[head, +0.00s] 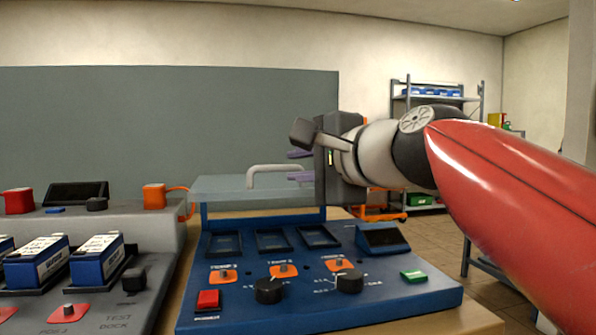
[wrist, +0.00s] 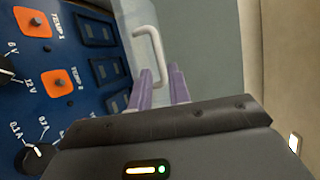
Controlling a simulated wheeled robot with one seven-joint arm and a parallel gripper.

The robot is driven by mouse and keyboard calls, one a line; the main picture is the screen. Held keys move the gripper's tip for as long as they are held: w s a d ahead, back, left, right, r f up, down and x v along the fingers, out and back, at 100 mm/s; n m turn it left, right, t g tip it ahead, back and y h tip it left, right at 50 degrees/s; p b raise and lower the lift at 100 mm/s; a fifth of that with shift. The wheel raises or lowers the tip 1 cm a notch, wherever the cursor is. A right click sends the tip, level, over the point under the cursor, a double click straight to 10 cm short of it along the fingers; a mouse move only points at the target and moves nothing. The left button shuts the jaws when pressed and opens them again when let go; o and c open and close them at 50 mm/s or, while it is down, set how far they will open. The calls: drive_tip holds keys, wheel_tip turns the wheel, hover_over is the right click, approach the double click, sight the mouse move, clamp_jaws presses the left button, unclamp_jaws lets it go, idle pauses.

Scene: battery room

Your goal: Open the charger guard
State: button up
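The charger guard (head: 225,190) is a clear panel with a pale handle at the back of the blue charger (head: 330,300). It also shows in the wrist view (wrist: 118,40). The handle (head: 275,170) is a light bar, which also shows in the wrist view (wrist: 150,38). My gripper (head: 298,166) is at the right end of the handle, its two purple fingers apart. In the wrist view the handle's near end reaches between the fingertips (wrist: 162,78). I cannot tell whether they touch it. The guard's exact tilt is unclear.
The charger's front has black knobs (head: 269,290), orange switch plates (head: 284,271), a red button (head: 208,299) and a green button (head: 413,276). A grey dock with blue batteries (head: 96,262) stands at left. A shelf rack (head: 430,100) stands far behind at right.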

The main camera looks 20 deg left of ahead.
sight(281, 169)
drive_tip(key=p+x, duration=0.1)
drive_tip(key=x, duration=0.5)
drive_tip(key=shift+w+a+f, duration=0.1)
drive_tip(key=shift+w+a, duration=0.05)
drive_tip(key=shift+a, duration=0.1)
clamp_jaws()
